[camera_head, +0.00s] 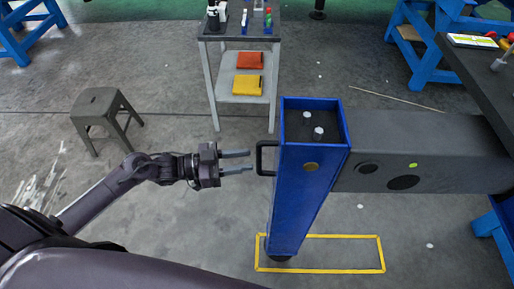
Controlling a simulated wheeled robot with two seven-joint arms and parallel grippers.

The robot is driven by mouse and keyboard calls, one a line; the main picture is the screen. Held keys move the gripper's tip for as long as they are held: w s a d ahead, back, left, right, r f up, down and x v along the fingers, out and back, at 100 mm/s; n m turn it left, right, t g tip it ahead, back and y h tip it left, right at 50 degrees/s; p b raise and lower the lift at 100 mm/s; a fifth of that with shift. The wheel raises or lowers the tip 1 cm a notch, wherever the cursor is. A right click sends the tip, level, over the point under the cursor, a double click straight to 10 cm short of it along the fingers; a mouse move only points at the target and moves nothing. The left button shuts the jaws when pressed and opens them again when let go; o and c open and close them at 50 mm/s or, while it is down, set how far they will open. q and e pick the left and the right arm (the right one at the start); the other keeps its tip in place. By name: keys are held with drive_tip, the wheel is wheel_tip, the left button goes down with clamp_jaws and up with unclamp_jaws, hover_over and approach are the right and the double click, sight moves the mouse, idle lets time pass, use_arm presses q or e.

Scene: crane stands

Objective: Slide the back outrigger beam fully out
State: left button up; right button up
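A dark grey horizontal beam (440,150) comes in from the right and meets an upright blue column (300,195). The column has an open top with two bolt heads inside. A black handle (259,158) sticks out from the column's left side. My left gripper (238,162) is just left of the handle, its two fingers apart and pointing at it. It appears empty, with a small gap to the handle. My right gripper is out of view.
A yellow rectangle (375,271) is marked on the floor around the column's foot. A grey stool (97,103) stands at left, and a small shelf table (208,66) behind. Blue stands (435,72) and a dark surface are at right. Floor left of the column is mostly clear.

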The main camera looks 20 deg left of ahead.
sight(259, 158)
use_arm(q)
drive_tip(key=x, duration=0.4)
drive_tip(key=shift+w+p, duration=0.1)
drive_tip(key=shift+p, duration=0.3)
drive_tip(key=shift+w+d, duration=0.2)
drive_tip(key=shift+d, duration=0.15)
drive_tip(key=shift+c, duration=1.4)
clamp_jaws()
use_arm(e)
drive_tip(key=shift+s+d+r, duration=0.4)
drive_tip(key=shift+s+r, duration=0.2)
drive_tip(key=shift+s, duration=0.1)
